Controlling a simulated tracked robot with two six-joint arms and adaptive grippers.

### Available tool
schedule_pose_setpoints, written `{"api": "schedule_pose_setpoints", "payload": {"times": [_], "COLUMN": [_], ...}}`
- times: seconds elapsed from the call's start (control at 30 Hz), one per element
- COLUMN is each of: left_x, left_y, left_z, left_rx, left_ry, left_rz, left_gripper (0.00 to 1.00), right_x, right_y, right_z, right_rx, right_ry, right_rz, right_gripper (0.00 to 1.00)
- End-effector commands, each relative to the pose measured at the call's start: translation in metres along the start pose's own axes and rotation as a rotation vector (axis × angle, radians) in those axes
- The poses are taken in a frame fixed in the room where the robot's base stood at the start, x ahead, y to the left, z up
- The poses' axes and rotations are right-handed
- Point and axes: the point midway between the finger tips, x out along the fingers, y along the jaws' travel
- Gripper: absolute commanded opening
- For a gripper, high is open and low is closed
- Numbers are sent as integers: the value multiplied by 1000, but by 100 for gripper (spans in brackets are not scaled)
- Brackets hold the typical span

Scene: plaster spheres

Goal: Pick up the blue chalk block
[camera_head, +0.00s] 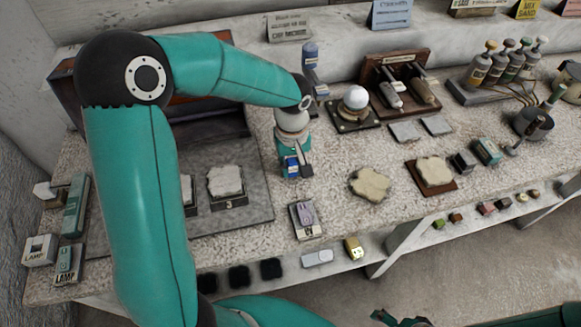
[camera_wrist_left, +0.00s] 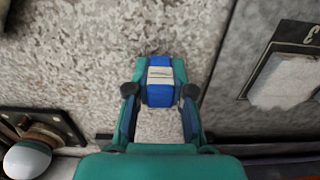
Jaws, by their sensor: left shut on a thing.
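The blue chalk block (camera_head: 291,167) has a pale label band and sits between the fingers of my left gripper (camera_head: 298,163) in the head view. In the left wrist view the blue block (camera_wrist_left: 160,93) shows its white label, with a dark fingertip of my left gripper (camera_wrist_left: 160,92) on each side of it. The gripper is shut on the block and points down over the speckled counter (camera_head: 330,215). I cannot tell if the block is clear of the counter. Teal and dark parts of my right arm show at the bottom edge of the head view; its fingers cannot be made out.
A grey slab with plaster pieces (camera_head: 225,182) lies left of the gripper. Irregular plaster pieces (camera_head: 370,184) lie to the right.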

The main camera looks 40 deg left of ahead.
Motion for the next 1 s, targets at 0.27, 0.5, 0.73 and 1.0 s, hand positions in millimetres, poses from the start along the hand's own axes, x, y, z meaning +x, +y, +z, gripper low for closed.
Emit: {"api": "schedule_pose_setpoints", "payload": {"times": [0.27,0.5,0.73,1.0], "left_x": [-55,-123,-168,-186], "left_y": [1,1,0,-1], "left_z": [0,0,0,0], "left_rx": [0,1,0,0], "left_ry": [5,4,0,-2], "left_rz": [7,6,4,0], "left_gripper": [0,0,0,0], "right_x": [1,-1,-3,-4], "right_y": [0,0,-1,-2], "right_z": [0,0,0,0], "right_rx": [0,0,0,0], "right_ry": [0,0,0,0], "right_rz": [0,0,0,0], "right_gripper": [98,98,98,98]}}
